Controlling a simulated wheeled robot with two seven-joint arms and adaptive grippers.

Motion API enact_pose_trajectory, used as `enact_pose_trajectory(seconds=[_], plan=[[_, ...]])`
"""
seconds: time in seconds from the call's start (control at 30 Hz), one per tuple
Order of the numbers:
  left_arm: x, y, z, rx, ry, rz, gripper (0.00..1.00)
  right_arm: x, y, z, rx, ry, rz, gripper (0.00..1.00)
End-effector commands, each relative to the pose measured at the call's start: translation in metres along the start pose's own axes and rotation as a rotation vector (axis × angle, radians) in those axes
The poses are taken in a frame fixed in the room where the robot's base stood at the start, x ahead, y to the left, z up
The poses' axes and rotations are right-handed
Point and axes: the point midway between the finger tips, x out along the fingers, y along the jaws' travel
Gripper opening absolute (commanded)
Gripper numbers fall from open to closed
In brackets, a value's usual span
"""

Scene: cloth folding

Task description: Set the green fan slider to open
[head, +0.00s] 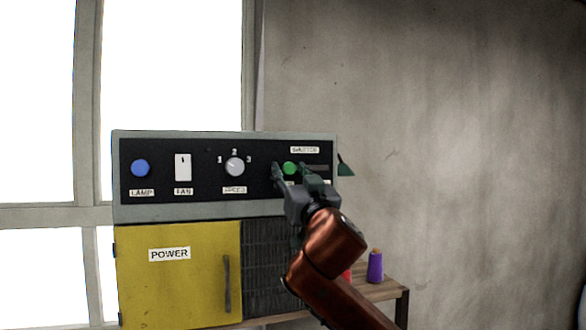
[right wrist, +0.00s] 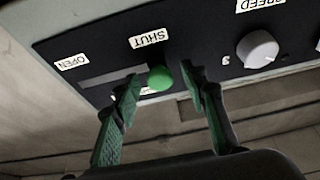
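The green slider knob (head: 290,168) is on the black control panel, at the left end of a slot that runs right in the head view. In the right wrist view, the knob (right wrist: 160,78) is at the slot's SHUT end; the OPEN label (right wrist: 73,62) is by the other end. My right gripper (head: 292,172) is in front of the slider. In the right wrist view, its green fingers (right wrist: 161,80) are open, one on each side of the knob, with gaps showing. Whether the tips reach past the knob is unclear. My left gripper is not in view.
The panel also has a blue lamp button (head: 140,168), a white fan switch (head: 183,167) and a speed dial (head: 235,167). Below is a yellow POWER door (head: 180,285). A purple spool (head: 375,267) stands on a wooden table (head: 385,291) at right.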

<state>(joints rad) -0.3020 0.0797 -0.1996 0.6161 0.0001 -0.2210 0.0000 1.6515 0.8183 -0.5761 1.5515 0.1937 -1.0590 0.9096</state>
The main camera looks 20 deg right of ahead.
Motion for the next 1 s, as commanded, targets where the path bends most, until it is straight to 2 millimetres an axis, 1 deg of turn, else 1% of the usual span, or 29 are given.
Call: enact_pose_trajectory(seconds=[0.03,0.1,0.2,0.8,1.0], plan=[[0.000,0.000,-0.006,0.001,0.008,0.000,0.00,0.001,0.000,0.000,0.000,0.000,0.001,0.40],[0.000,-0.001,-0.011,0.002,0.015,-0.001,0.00,0.000,0.000,0.000,0.000,0.000,0.001,0.40],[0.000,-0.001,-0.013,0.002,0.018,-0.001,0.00,0.000,0.001,0.001,-0.001,0.000,0.001,0.40],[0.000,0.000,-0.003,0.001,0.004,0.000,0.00,0.000,0.002,0.000,-0.001,-0.001,0.002,0.00],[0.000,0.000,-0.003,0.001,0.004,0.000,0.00,0.000,0.002,0.000,-0.001,-0.001,0.002,0.00]])
